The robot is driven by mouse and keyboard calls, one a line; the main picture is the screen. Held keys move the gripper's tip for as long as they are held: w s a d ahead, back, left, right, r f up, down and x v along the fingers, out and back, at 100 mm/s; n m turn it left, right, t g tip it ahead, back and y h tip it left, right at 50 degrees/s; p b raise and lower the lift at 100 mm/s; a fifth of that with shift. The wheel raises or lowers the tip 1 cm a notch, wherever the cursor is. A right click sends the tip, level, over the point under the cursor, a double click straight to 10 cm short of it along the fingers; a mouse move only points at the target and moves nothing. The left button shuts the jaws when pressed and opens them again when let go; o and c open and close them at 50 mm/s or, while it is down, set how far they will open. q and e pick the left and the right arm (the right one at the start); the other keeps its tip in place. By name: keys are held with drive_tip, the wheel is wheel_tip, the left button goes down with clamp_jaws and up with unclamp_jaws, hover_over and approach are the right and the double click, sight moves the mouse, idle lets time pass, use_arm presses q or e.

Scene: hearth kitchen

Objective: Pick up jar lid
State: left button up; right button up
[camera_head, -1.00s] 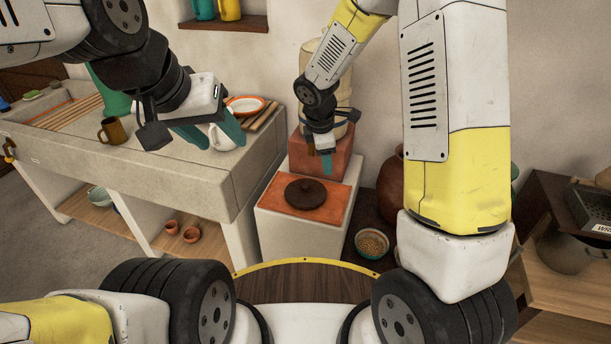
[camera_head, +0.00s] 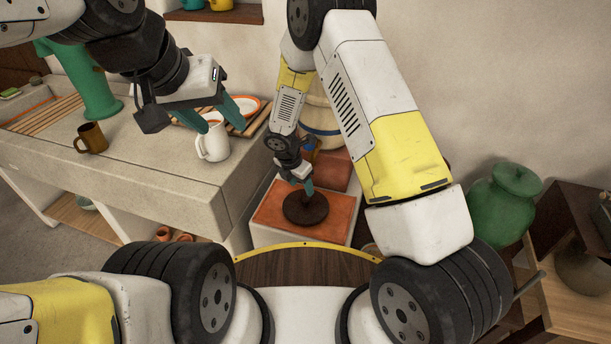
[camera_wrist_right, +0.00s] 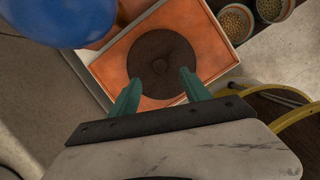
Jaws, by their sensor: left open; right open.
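The jar lid (camera_head: 305,209) is a dark brown round disc lying flat on an orange tile top (camera_head: 270,210) of a white block. In the right wrist view the lid (camera_wrist_right: 162,58) shows a small knob, with the fingertips at its near edge. My right gripper (camera_head: 309,190) is over the lid, its teal fingers pointing down at it. In the right wrist view the right gripper (camera_wrist_right: 157,85) is open with nothing between its fingers. Whether the fingers touch the lid I cannot tell. My left gripper (camera_head: 222,112) is open and empty above the stone counter, near a white mug (camera_head: 213,142).
A brown mug (camera_head: 92,139) and a green pitcher (camera_head: 95,95) stand on the stone counter (camera_head: 150,165) at left. A green jar (camera_head: 503,200) stands at right. A blue rounded thing (camera_wrist_right: 60,18) and two bowls of grains (camera_wrist_right: 237,22) lie near the tile.

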sight(306, 198)
drive_tip(key=x, duration=0.8)
drive_tip(key=shift+a, duration=0.1)
clamp_jaws()
idle(1.3)
